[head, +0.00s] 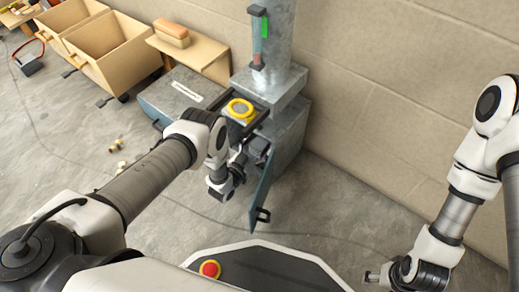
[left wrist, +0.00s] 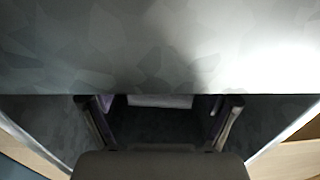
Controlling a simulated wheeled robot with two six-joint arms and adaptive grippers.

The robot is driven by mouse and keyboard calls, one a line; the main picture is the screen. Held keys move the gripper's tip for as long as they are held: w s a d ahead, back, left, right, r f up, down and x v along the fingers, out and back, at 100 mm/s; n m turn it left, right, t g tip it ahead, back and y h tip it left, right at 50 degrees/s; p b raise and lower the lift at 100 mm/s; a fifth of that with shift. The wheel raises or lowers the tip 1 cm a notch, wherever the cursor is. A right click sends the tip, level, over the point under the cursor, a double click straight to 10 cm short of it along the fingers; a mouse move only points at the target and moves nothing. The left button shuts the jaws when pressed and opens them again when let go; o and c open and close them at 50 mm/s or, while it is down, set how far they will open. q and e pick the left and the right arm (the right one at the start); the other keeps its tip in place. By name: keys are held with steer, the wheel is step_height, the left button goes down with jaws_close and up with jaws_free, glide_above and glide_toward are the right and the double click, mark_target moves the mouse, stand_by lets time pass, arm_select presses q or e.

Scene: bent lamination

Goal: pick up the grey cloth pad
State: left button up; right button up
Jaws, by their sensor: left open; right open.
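My left gripper (head: 254,149) reaches into the front opening of a grey metal cabinet, and its fingertips are partly hidden in the head view. In the left wrist view the left gripper (left wrist: 161,108) is open, with its two fingers apart inside a dark space under a grey metal sheet. A pale grey strip (left wrist: 160,101) shows beyond and between the fingers, apart from them as far as I can see. It may be the edge of the grey cloth pad; I cannot tell for sure. My right gripper (head: 373,276) is open and empty at the lower right, far from the cabinet.
The cabinet door (head: 262,188) stands open beside the left gripper. A yellow ring (head: 240,109) sits on top, near a metal column (head: 280,40) with a green-marked tube. Wooden bins (head: 105,50) and a low bench (head: 205,52) stand left. Small pale pieces (head: 118,147) lie on the floor.

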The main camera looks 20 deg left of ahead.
arm_select(q)
steer(key=c, duration=1)
steer(key=shift+r, duration=0.15)
